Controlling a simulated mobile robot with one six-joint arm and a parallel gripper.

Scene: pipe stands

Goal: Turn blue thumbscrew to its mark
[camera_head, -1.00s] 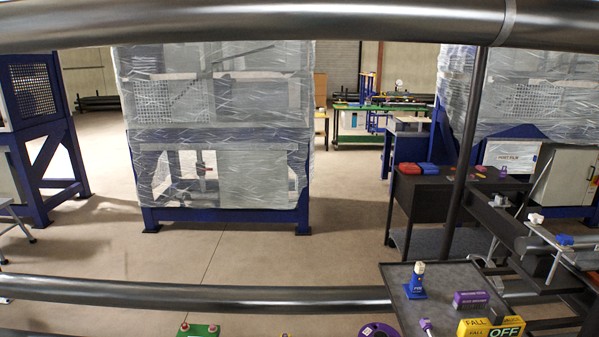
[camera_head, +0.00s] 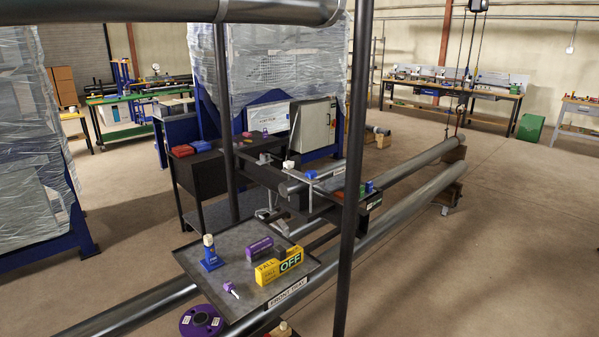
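I cannot make out for certain a blue thumbscrew or its mark at this size. A small blue piece (camera_head: 369,186) sits at the right end of the pipe rack, beside a dark labelled block (camera_head: 374,201). A blue upright piece with a white top (camera_head: 211,255) stands on the front tray (camera_head: 228,316) at the lower middle. My gripper is not in view.
A dark upright post (camera_head: 350,170) stands right of the tray. Long pipes (camera_head: 414,216) run past it. Open floor lies right.

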